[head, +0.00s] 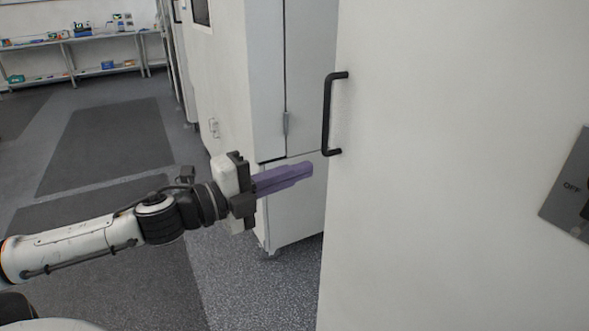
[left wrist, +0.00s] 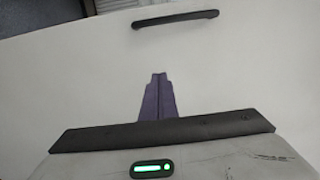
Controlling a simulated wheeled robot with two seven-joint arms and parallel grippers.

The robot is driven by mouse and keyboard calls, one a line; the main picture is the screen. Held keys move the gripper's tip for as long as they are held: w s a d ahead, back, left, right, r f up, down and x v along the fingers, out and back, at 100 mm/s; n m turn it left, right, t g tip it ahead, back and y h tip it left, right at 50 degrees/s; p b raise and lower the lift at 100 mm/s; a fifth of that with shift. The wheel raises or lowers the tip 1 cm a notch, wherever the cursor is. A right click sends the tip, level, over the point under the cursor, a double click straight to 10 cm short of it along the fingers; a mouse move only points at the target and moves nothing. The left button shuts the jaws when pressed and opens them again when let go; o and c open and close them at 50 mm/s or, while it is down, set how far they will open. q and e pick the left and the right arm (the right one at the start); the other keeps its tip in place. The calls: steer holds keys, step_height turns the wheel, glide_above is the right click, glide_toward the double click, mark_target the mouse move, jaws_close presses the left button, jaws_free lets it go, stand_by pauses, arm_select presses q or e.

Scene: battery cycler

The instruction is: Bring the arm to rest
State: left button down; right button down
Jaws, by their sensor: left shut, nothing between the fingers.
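My left arm (head: 90,243) reaches in from the left in the head view. Its left gripper (head: 310,169) has purple fingers that are shut with nothing between them. The fingertips point at the white cabinet door (head: 450,120), a little below and to the left of its black handle (head: 327,115). In the left wrist view the shut fingers (left wrist: 159,77) stand before the white door, and the handle (left wrist: 175,19) lies beyond them, apart from the tips. My right gripper is in neither view.
White cabinets (head: 220,70) stand behind the gripper. Shelves (head: 75,48) with small items line the far left wall. The floor with dark mats (head: 110,140) is open at left.

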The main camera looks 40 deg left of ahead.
arm_select(q)
steer(key=shift+s+a, duration=0.1)
steer(key=shift+s, duration=0.05)
steer(key=s+a+f+n+g+y, duration=0.1)
steer(key=s+f+n+y, duration=0.2)
steer(key=f, duration=0.6)
steer(key=s+a+f+n+g+y, duration=0.1)
steer(key=s+f+n+g, duration=0.1)
steer(key=f+n, duration=0.55)
steer(key=s+a+f+n+g+y, duration=0.1)
steer(key=s+f+n+y, duration=0.15)
steer(key=f, duration=0.85)
steer(key=s+d+f+n+g+h, duration=0.1)
steer(key=s+d+f, duration=0.4)
steer(key=d, duration=0.5)
steer(key=s+d+f+n+g+h, duration=0.2)
steer(key=s+d+f+n, duration=0.3)
steer(key=d+f, duration=0.4)
steer(key=shift+s+d+f+n+g, duration=0.35)
steer(key=shift+s+f+g, duration=0.15)
steer(key=shift+f+g, duration=0.3)
